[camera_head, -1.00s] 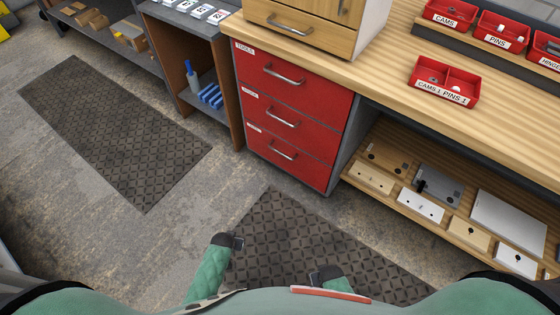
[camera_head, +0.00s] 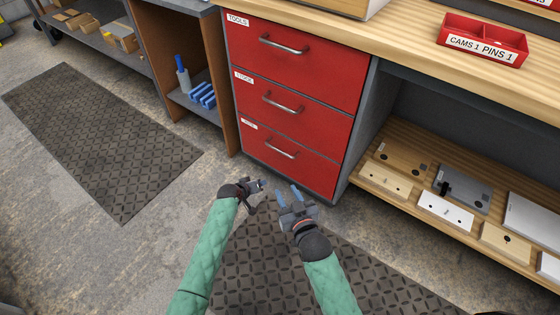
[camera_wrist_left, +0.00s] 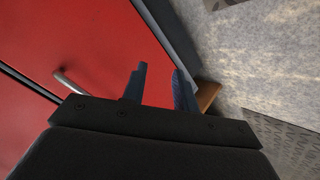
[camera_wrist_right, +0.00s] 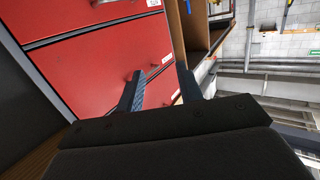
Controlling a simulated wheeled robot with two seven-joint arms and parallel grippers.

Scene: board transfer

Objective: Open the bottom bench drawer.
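The bench has three red drawers. The bottom drawer (camera_head: 292,160) is shut, with a silver bar handle (camera_head: 281,149) and a small white label at its upper left. My left gripper (camera_head: 262,184) is in front of and below the bottom drawer, empty, its fingers apart. My right gripper (camera_head: 288,192) is just to its right, also empty with fingers apart, near the lower edge of the bottom drawer. Neither touches the handle. The left wrist view shows a red drawer front (camera_wrist_left: 70,50) with a handle (camera_wrist_left: 68,82). The right wrist view shows red drawer fronts (camera_wrist_right: 90,65).
A dark patterned mat (camera_head: 260,270) lies on the floor before the drawers. An open cubby with blue items (camera_head: 202,95) stands left of them. A lower wooden shelf (camera_head: 365,175) with boards is to the right. A red bin (camera_head: 483,40) sits on the benchtop.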

